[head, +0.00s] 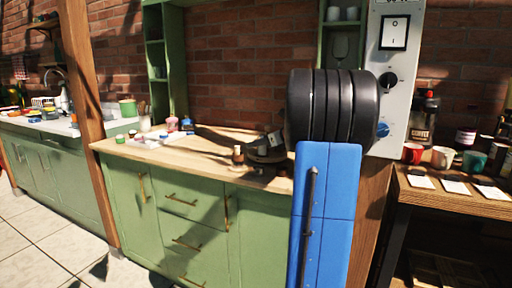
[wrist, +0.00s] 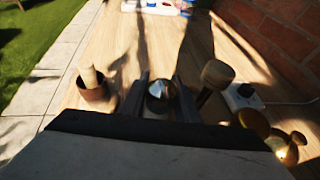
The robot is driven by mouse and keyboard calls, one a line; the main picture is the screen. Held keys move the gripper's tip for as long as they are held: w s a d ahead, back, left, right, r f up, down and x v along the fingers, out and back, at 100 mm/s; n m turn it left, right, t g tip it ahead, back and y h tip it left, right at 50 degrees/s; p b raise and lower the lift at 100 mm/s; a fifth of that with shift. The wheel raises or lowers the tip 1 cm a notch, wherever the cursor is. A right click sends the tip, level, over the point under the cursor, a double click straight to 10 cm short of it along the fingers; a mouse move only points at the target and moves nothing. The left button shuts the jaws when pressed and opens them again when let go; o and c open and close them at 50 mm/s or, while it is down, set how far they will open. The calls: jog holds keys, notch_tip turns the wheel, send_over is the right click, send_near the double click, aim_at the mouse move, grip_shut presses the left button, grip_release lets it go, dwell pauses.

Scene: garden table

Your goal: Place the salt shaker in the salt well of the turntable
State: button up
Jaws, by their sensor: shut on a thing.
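My gripper (wrist: 160,82) shows in the wrist view with its two dark fingers shut on the salt shaker (wrist: 161,90). Only the shaker's shiny, rounded metal top shows between the fingers. Its body and lower end are hidden. The salt well cannot be made out in either view. I cannot tell whether the shaker touches anything below it.
A brown cup with a pale peg (wrist: 92,84) stands left of my gripper. A wooden-topped mill (wrist: 216,74) and a brass piece (wrist: 287,150) stand to its right. A white box with a cable (wrist: 240,97) lies near the brick wall.

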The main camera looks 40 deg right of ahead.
aim_at(270, 160)
jog(key=shift+f, duration=0.55)
jog(key=o, duration=0.8)
jog(key=shift+f, duration=0.1)
jog(key=shift+s+r, duration=0.15)
jog(key=shift+r, duration=0.05)
jog(key=shift+v, duration=3.6)
